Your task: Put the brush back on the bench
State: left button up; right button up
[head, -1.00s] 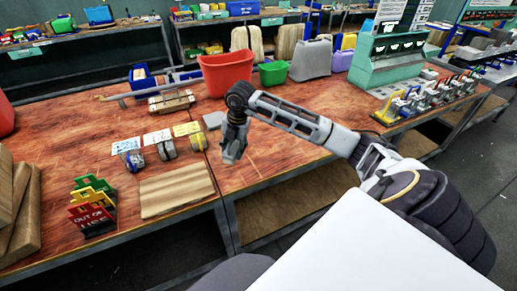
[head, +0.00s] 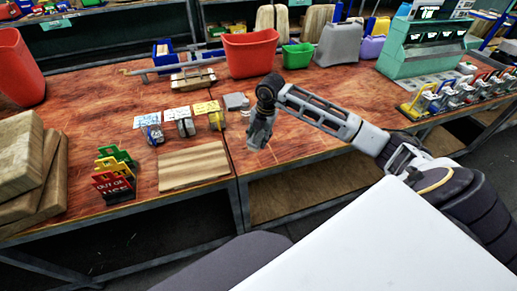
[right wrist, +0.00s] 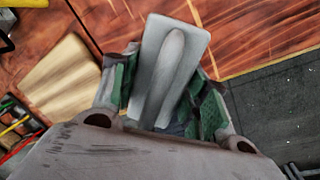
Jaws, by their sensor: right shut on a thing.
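The brush (right wrist: 172,65) shows in the right wrist view as a pale grey block with a long raised ridge. My right gripper (right wrist: 165,100) is shut on it, with green pads on either side. In the head view my right gripper (head: 258,140) is over the front part of the wooden bench (head: 335,100), just right of the seam between two tops. The brush is hard to make out there, and I cannot tell whether it touches the bench. My left gripper is not in view.
A striped wooden board (head: 193,166) lies left of the gripper. Several small clamps with cards (head: 185,122) and a grey block (head: 236,101) sit behind it. A red bin (head: 250,53) and a green bin (head: 297,55) stand farther back.

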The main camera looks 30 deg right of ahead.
aim_at(258, 154)
notch_tip(258, 154, down, 2)
jog(key=shift+f, duration=2.15)
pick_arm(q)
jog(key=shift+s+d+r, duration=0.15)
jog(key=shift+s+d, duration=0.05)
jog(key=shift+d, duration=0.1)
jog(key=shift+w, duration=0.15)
